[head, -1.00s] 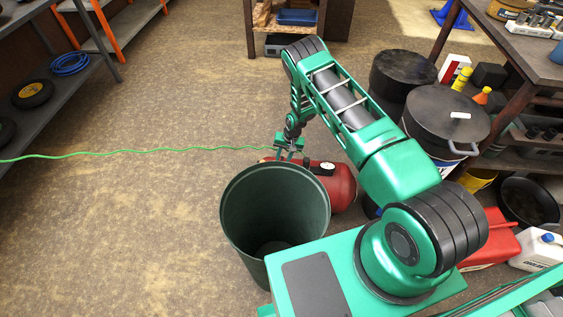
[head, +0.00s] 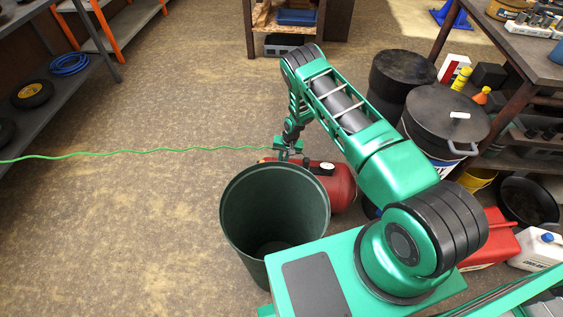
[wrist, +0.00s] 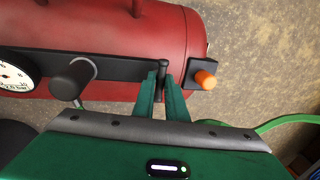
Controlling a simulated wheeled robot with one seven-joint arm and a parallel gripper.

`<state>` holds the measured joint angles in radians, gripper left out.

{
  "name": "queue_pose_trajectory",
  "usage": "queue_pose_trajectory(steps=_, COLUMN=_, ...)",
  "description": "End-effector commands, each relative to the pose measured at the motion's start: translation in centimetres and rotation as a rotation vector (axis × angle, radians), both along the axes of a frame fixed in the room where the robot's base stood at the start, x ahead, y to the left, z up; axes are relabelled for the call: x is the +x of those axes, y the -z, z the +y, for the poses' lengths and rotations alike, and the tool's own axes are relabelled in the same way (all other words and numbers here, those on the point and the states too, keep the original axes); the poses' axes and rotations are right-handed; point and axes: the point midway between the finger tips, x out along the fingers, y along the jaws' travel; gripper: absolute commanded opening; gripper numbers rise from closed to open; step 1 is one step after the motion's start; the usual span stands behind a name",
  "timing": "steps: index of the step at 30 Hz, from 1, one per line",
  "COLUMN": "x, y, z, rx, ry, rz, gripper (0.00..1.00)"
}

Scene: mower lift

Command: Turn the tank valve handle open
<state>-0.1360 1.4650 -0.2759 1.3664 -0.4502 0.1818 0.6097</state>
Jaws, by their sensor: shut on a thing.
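The red tank (head: 340,183) lies on the floor behind the green bin; it fills the top of the wrist view (wrist: 130,25). A dark bar (wrist: 112,66) runs along it, with a white gauge (wrist: 15,78) at the left, a black cylinder (wrist: 73,79) and an orange-tipped fitting (wrist: 205,79) at the right. My gripper (wrist: 165,86) is shut on a thin dark upright piece, the valve handle (wrist: 163,69), near the bar's right part. The fingers hide its lower part. In the head view my gripper (head: 288,150) is small at the tank's left end.
A tall open green bin (head: 232,215) stands in front of the tank, close to my arm. A green hose (head: 130,153) crosses the floor to the left. Black drums (head: 440,115) and a workbench (head: 520,40) stand at the right.

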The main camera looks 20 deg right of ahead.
Motion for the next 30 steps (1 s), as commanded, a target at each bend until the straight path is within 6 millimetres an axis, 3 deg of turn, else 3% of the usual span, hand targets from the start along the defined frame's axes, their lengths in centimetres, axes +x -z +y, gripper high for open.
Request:
queue_pose_trajectory(steps=11, x=0.23, y=-0.08, z=0.10, rx=0.007, ry=-0.196, rz=-0.004, gripper=0.00)
queue_pose_trajectory(steps=30, x=0.52, y=-0.08, z=-0.12, rx=0.006, ry=-0.800, rz=-0.003, gripper=0.00)
